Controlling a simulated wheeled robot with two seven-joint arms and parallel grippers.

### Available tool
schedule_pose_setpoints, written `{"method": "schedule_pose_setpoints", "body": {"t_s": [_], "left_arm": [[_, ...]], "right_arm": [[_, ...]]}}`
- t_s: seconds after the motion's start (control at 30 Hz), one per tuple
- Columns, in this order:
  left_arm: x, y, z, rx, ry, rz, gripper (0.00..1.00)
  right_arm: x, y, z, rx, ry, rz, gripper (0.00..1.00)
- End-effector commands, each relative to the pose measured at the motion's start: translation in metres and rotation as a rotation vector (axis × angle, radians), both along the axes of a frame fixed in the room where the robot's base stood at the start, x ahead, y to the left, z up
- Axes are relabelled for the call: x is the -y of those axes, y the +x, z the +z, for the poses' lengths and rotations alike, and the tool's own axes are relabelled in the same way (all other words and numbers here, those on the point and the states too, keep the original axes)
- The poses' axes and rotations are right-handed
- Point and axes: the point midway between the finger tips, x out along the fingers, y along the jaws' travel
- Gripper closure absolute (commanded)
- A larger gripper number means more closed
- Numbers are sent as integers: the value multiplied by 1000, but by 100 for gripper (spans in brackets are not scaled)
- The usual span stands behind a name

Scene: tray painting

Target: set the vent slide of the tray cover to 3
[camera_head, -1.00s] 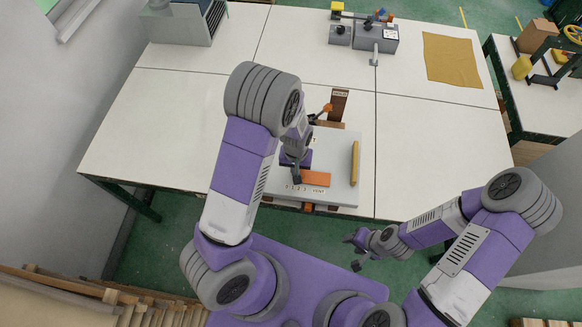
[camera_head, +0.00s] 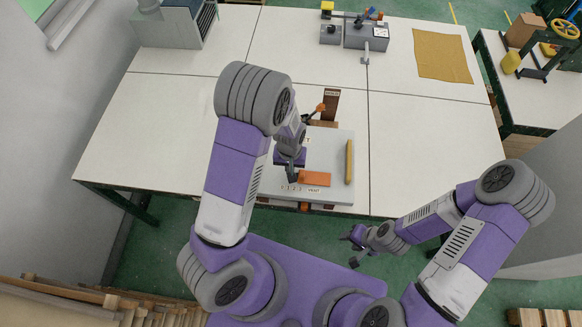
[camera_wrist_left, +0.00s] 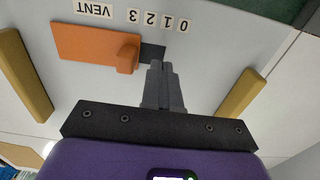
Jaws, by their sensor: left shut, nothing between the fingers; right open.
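The orange vent slide (camera_head: 315,179) lies on the grey tray cover (camera_head: 335,141) at its near edge, and in the left wrist view (camera_wrist_left: 85,45). Its raised tab (camera_wrist_left: 128,55) is at the end facing the dark slot (camera_wrist_left: 153,53). The number labels (camera_wrist_left: 158,19) run 0 to 3 beside the VENT label (camera_wrist_left: 95,9). The tab is nearest the 3; exact alignment is unclear at this angle. My left gripper (camera_wrist_left: 160,66) is shut and empty, its tips at the slot beside the tab; contact is unclear. My right gripper (camera_head: 352,251) is open, off the table's front edge.
A yellow bar (camera_head: 349,162) lies along the cover's right side; a second bar (camera_wrist_left: 240,93) shows in the wrist view. Behind the cover stand a brown block (camera_head: 331,101) and an orange-tipped part (camera_head: 320,107). The table right of the cover is clear.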

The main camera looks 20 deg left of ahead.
Motion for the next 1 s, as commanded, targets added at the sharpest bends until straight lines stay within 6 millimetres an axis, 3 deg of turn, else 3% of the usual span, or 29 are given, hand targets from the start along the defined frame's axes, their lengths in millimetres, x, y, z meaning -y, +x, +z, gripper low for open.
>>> {"method": "schedule_pose_setpoints", "body": {"t_s": [0.1,0.6,1.0], "left_arm": [[0,0,20,1,-1,0,100],[0,0,78,1,-1,0,100],[0,0,78,0,0,0,100]], "right_arm": [[0,0,17,0,0,0,53],[0,0,64,0,0,0,53],[0,0,63,0,0,0,53]]}}
